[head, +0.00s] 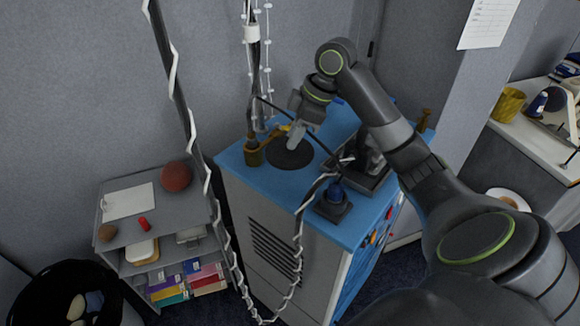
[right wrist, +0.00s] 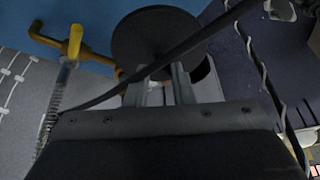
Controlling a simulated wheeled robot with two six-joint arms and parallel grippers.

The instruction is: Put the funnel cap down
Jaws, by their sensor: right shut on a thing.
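The funnel cap, a flat dark round disc (head: 291,155), shows over the blue top of the cabinet (head: 240,166) in the head view. In the right wrist view the disc (right wrist: 158,35) fills the upper middle, just beyond the fingers. My right gripper (head: 294,138) points down at the disc. In the wrist view its two grey fingers (right wrist: 160,85) stand a little apart and are shut on the cap; the gripped part is mostly hidden. I cannot tell whether the disc touches the blue top. My left gripper is not in view.
A brass fitting with a yellow handle (head: 254,150) stands left of the disc. A dark cable (right wrist: 105,95) crosses in front of the fingers. A black device with a blue knob (head: 334,202) stands near the cabinet's front edge. A grey shelf unit (head: 125,234) stands left.

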